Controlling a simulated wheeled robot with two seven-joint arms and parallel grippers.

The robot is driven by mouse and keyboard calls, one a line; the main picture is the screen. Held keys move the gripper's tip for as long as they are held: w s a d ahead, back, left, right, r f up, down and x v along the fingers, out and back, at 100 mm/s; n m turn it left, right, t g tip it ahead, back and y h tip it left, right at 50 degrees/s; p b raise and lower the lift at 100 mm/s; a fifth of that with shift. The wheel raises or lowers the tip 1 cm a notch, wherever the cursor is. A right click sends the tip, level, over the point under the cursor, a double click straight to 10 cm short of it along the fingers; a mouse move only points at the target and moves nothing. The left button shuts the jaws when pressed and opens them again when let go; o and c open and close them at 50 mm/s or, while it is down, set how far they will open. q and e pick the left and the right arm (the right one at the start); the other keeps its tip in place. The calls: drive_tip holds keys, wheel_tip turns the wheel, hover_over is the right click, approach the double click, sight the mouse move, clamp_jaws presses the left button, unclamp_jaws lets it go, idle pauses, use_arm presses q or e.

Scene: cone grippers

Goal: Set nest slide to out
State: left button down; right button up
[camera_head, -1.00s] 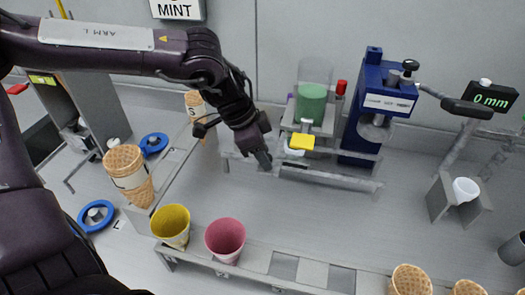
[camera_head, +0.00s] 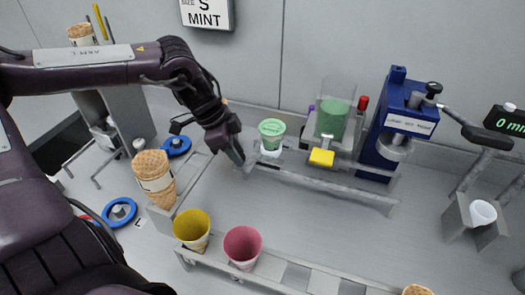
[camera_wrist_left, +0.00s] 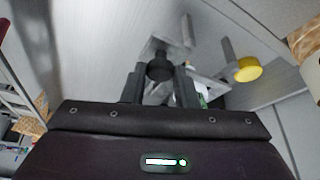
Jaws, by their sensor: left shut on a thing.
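The nest slide's metal rail (camera_head: 325,188) runs along the back of the bench. A green cup (camera_head: 271,134) sits in the white nest (camera_head: 270,151) near the rail's left end, to the left of the dispenser with its green-filled hopper (camera_head: 331,118). My left gripper (camera_head: 240,160) is just left of the nest, at the rail's left end. In the left wrist view its two fingers are shut on a dark round knob (camera_wrist_left: 160,68). The fingers partly hide what lies behind the knob. My right gripper is not in view.
A yellow knob (camera_head: 321,157) sits below the hopper. A blue press (camera_head: 400,125) stands to the right. A yellow cup (camera_head: 192,228), a pink cup (camera_head: 242,244) and stacked cones (camera_head: 154,175) are in front. The middle of the bench is clear.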

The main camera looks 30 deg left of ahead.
use_arm(q)
drive_tip(key=shift+a+r, duration=0.25)
drive_tip(key=shift+a, duration=0.3)
drive_tip(key=shift+f, duration=0.15)
drive_tip(key=c, duration=1.5)
unclamp_jaws()
drive_tip(key=shift+a, duration=0.1)
drive_tip(key=o, duration=0.4)
drive_tip(key=shift+s+a, duration=0.15)
drive_tip(key=shift+s, duration=0.05)
drive_tip(key=shift+c, duration=0.2)
drive_tip(key=v, duration=0.7)
drive_tip(key=shift+r, duration=0.3)
drive_tip(key=shift+s+a, duration=0.1)
